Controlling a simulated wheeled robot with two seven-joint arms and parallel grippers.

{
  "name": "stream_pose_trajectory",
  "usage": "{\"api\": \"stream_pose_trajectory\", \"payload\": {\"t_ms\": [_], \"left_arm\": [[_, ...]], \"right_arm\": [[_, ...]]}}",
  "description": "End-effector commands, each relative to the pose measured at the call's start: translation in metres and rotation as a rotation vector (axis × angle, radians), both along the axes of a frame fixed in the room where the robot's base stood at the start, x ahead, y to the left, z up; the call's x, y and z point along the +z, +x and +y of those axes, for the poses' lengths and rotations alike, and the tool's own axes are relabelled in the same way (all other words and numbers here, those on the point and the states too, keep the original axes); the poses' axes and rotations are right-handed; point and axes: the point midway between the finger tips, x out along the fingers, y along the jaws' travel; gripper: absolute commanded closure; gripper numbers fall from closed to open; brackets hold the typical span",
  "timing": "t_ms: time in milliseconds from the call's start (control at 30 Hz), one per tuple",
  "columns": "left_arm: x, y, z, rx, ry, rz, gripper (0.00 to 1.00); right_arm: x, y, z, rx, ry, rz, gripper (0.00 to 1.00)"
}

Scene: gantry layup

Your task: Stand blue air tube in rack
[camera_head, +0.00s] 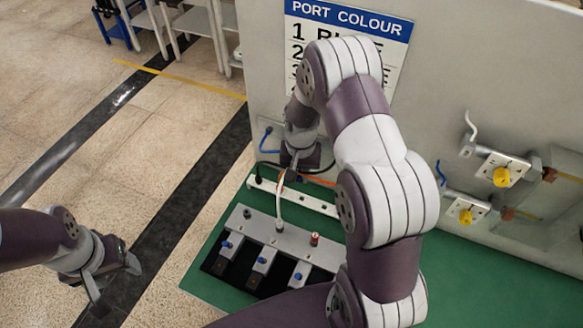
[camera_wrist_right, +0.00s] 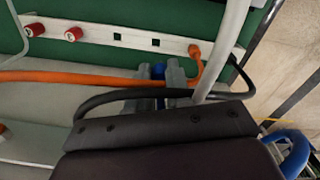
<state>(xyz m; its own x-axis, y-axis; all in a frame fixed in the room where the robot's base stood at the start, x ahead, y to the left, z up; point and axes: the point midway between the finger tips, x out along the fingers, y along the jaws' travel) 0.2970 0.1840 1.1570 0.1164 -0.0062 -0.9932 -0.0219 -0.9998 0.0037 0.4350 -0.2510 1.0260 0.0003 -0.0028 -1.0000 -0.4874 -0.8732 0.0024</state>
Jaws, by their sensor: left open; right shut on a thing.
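My right gripper (camera_wrist_right: 160,78) is shut on a short piece of blue tube (camera_wrist_right: 158,72), which shows between its fingertips in the right wrist view. In the head view the right gripper (camera_head: 291,172) is low by the panel, above the white strip, partly hidden by my own arm. A blue loop of tube (camera_wrist_right: 290,148) shows beside the gripper body in the wrist view; its link to the held piece is hidden. The grey rack (camera_head: 285,255), with several blue knobs, lies on the green mat in front of the strip. My left gripper (camera_head: 115,280) is open and empty, left of the mat.
The white strip (camera_head: 318,204) has square openings and an orange plug (camera_wrist_right: 195,50). Orange and black cables cross near the right gripper. A pale upright tube (camera_head: 279,207) stands at the rack. Yellow-knobbed valves (camera_head: 502,177) are on the panel at right. The green mat (camera_head: 480,285) is clear at right.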

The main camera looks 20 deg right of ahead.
Motion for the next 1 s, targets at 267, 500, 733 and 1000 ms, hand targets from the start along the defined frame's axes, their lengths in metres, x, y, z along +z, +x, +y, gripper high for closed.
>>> {"api": "stream_pose_trajectory", "payload": {"t_ms": [267,500,733,1000], "left_arm": [[-0.015,0.000,0.000,0.000,0.000,0.000,0.40],[-0.014,0.000,0.000,0.000,0.000,0.000,0.40],[-0.020,0.000,0.000,0.000,0.000,0.000,0.40],[-0.043,0.000,0.000,0.000,0.000,0.000,0.40]], "right_arm": [[-0.014,-0.003,-0.011,-0.098,-0.001,-0.002,1.00],[-0.013,-0.003,-0.011,-0.095,0.000,-0.001,1.00],[-0.023,-0.004,-0.011,-0.094,0.000,-0.001,1.00],[-0.056,-0.004,-0.011,-0.093,0.000,0.000,1.00]]}}
